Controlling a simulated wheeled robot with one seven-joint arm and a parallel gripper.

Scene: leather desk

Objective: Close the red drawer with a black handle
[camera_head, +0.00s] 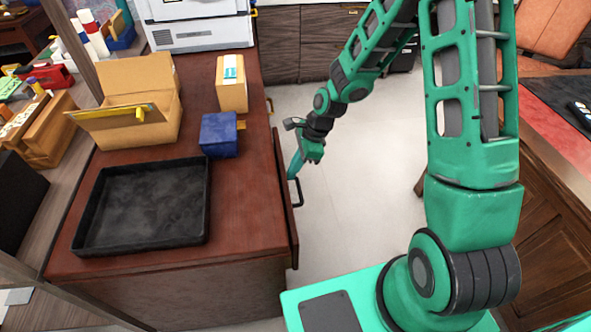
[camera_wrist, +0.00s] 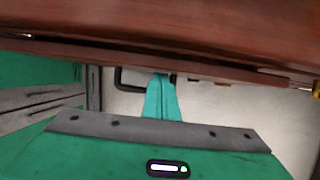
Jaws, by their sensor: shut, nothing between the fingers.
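The reddish-brown drawer front (camera_head: 284,190) shows as a thin upright panel along the right side of the desk (camera_head: 140,262), slightly out from it. Its black handle (camera_head: 299,194) sticks out to the right. My gripper (camera_head: 293,170) is shut and empty, pointing down beside the drawer front at the handle's far end. In the wrist view the closed teal fingers (camera_wrist: 161,98) reach up to the drawer's edge (camera_wrist: 150,61), overlapping the black handle (camera_wrist: 131,79). I cannot tell whether they touch it. The drawer's inside is hidden.
On the desk are a black tray (camera_head: 92,242), a blue box (camera_head: 218,135), an open cardboard box (camera_head: 140,75) and a tan carton (camera_head: 231,88). A white printer (camera_head: 200,33) stands behind. The pale floor (camera_head: 350,200) right of the drawer is clear.

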